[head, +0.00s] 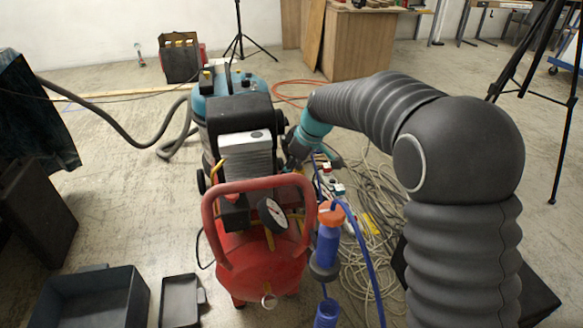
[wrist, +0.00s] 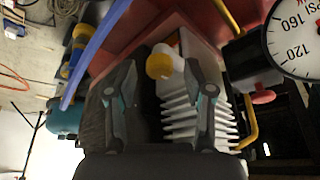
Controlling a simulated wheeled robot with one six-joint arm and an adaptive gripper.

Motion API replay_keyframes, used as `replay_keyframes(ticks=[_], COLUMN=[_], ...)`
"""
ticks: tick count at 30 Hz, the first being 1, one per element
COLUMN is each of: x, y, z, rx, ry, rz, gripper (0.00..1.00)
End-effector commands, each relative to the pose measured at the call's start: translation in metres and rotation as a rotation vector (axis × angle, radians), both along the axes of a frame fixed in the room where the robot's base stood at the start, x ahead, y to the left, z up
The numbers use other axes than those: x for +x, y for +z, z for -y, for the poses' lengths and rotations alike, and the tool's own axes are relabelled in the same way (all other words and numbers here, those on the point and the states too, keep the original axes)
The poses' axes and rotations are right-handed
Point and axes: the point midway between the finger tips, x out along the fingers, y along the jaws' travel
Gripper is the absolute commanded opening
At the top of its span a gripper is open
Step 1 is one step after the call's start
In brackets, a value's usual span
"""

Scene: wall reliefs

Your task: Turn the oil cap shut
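The oil cap (wrist: 160,62) is a small yellow knob in the wrist view, on the red and silver-finned body of the compressor. A pale, lighter-coloured part shows just behind it. My gripper (wrist: 160,72) is open, with one finger on each side of the cap in the picture. A gap shows between each fingertip and the cap, and I cannot tell the depth between them. In the head view my gripper (head: 291,160) is at the right side of the compressor's finned silver block (head: 238,153). I cannot make out the cap there.
A red handle (head: 258,186) and a pressure gauge (head: 271,213) stand at the compressor's front; the gauge (wrist: 295,40) is right of my fingers in the wrist view. A blue hose (wrist: 95,45) runs to their left. Coiled cables (head: 372,190) lie on the floor.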

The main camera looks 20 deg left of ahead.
Motion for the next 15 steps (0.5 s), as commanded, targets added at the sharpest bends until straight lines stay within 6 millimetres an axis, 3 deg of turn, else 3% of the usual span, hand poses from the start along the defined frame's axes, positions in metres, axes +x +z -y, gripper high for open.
replay_keyframes(ticks=[8, 15], x=[0.0, -0.004], y=[0.008, 0.047], z=[0.003, 0.018], rx=[0.002, 0.003], ry=[-0.001, -0.002], rz=[0.002, 0.002], gripper=[0.52, 0.52])
